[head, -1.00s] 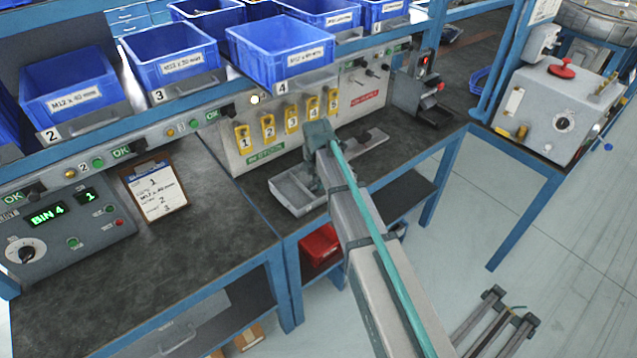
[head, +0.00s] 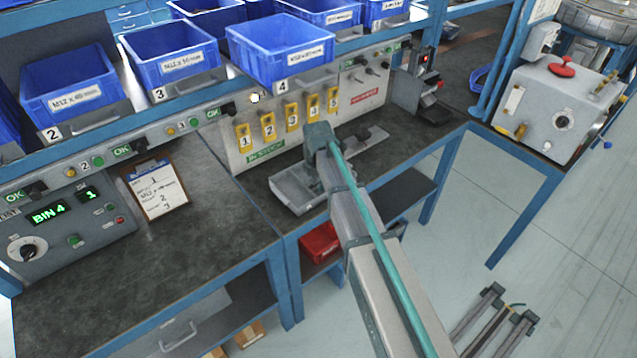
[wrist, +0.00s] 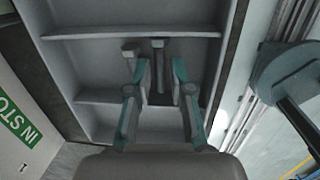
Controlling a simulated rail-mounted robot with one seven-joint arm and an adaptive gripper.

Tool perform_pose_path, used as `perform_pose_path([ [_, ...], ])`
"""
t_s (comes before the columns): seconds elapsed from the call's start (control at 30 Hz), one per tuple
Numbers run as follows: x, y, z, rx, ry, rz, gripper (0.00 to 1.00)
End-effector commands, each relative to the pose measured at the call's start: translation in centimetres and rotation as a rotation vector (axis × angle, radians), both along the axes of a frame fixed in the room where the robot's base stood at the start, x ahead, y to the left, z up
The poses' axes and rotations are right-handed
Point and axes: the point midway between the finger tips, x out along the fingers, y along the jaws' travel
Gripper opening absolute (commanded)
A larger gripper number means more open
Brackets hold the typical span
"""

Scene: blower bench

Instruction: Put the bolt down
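In the wrist view my gripper (wrist: 160,88) points down into a grey compartment tray (wrist: 58,62). A grey bolt (wrist: 158,45) shows between the fingertips, its head beyond them and its shank running back between the pads. The fingers stand apart with dark gaps beside the shank, so it looks unclamped. A second small bolt-like piece (wrist: 129,50) is just left of the left fingertip. In the head view the tray (head: 293,196) sits on the bench under my wrist, which hides the fingers and the bolt there.
A panel with yellow numbered tags (head: 268,126) stands close behind the tray. Blue bins (head: 282,50) sit on the shelf above. The left bench top (head: 130,270) is largely clear.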

Motion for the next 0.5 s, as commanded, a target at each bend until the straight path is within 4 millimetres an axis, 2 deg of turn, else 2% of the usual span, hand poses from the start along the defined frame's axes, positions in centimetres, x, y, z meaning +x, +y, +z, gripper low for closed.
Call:
perform_pose_path([
  [0.5, -0.9, 0.1, 6.3, 0.001, -0.001, 0.000, 0.22],
])
